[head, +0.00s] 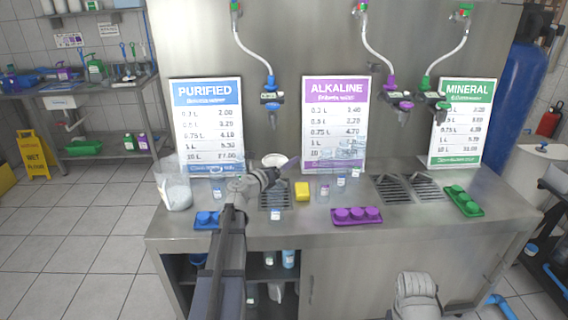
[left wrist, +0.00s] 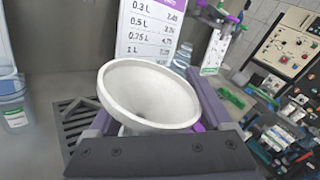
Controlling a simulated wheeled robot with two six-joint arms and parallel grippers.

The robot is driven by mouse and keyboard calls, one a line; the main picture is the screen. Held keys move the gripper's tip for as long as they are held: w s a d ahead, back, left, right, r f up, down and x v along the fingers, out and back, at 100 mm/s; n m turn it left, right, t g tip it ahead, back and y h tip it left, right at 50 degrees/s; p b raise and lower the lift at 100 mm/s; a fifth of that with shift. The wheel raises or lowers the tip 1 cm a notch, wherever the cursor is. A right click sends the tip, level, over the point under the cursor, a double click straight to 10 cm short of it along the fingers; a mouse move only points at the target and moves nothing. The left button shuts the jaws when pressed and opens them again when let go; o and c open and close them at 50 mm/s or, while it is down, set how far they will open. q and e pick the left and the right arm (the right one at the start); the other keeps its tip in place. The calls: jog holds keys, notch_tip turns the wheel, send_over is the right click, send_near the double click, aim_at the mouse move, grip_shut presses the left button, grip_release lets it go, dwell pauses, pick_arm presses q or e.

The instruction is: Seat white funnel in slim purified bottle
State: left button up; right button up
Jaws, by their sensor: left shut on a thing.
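The white funnel (head: 274,159) is held above the counter, in front of the panel between the blue and purple signs. My left gripper (head: 268,176) is shut on it; in the left wrist view the funnel (left wrist: 150,92) sits between the two fingers, its wide mouth tilted and its spout mostly hidden. Small clear bottles with blue-and-white labels stand on the counter, one at the left (head: 217,191) and one near the front edge (head: 276,214). I cannot tell which is the slim purified bottle. My right gripper is not in view; only a grey part of my right arm shows.
A clear jug (head: 174,190) stands at the counter's left. Blue (head: 207,219), purple (head: 356,215) and green (head: 464,200) cap trays lie along the counter. A blue tap (head: 270,98) hangs above the gripper.

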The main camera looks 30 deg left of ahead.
pick_arm(q)
jog(key=shift+f, duration=0.15)
jog(key=shift+f+b, duration=0.3)
jog(key=shift+b, duration=0.15)
dwell(0.3)
jog(key=o, duration=1.2)
jog(key=shift+o, duration=0.2)
jog(key=shift+s, duration=0.1)
jog(key=s+a, duration=0.1)
jog(key=s, duration=0.6)
jog(key=shift+s+r, duration=0.15)
jog(key=shift+s, duration=0.15)
